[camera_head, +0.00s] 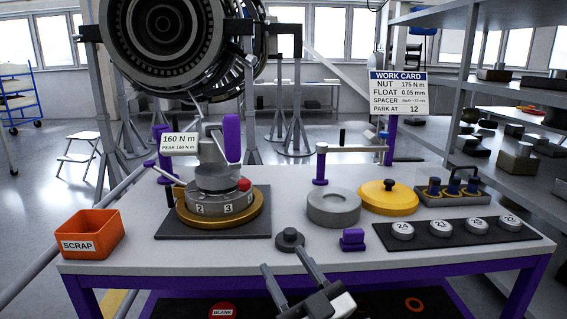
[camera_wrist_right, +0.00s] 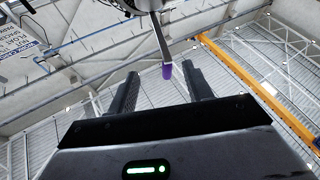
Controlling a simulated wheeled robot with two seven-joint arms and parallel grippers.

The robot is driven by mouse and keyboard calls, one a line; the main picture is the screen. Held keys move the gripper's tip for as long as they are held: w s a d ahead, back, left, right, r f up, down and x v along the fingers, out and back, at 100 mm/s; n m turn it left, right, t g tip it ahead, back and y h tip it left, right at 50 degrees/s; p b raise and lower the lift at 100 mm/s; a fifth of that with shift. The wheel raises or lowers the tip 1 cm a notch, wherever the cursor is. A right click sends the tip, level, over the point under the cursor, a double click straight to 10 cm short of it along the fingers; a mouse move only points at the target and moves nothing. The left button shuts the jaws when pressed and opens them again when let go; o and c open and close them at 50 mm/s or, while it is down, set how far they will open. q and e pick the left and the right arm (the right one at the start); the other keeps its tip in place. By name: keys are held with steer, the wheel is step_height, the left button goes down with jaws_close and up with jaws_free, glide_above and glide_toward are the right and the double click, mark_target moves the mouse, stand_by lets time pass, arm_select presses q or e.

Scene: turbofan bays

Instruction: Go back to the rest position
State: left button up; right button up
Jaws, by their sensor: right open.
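My right gripper (camera_head: 285,260) is at the bottom middle of the head view, in front of the table's near edge. Its two fingers are apart with nothing between them. My left gripper is in neither view. On the table (camera_head: 300,236), a fixture with a numbered ring (camera_head: 217,208) stands on a dark mat at the left. A small dark knobbed piece (camera_head: 290,239) lies just beyond my right fingers.
An orange scrap bin (camera_head: 91,236) stands at the table's left end. A grey ring (camera_head: 333,207), yellow disc (camera_head: 388,197), purple block (camera_head: 353,239) and black strip with several numbered discs (camera_head: 458,232) occupy the right. A turbofan (camera_head: 165,30) hangs behind; shelves (camera_head: 500,95) stand right.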

steer(key=s+d+f+m+g+h, duration=0.3)
steer(key=s+d+f, duration=0.3)
steer(key=s+f, duration=0.3)
steer(key=s+d+f+m+g+h, duration=0.3)
steer(key=s+d+f+g+h, duration=0.2)
steer(key=f, duration=1.1)
steer(key=s+d, duration=0.2)
steer(key=s, duration=0.2)
steer(key=shift+s+f+g+h, duration=0.15)
steer(key=shift+s+g+h, duration=0.1)
steer(key=shift+g+h, duration=0.15)
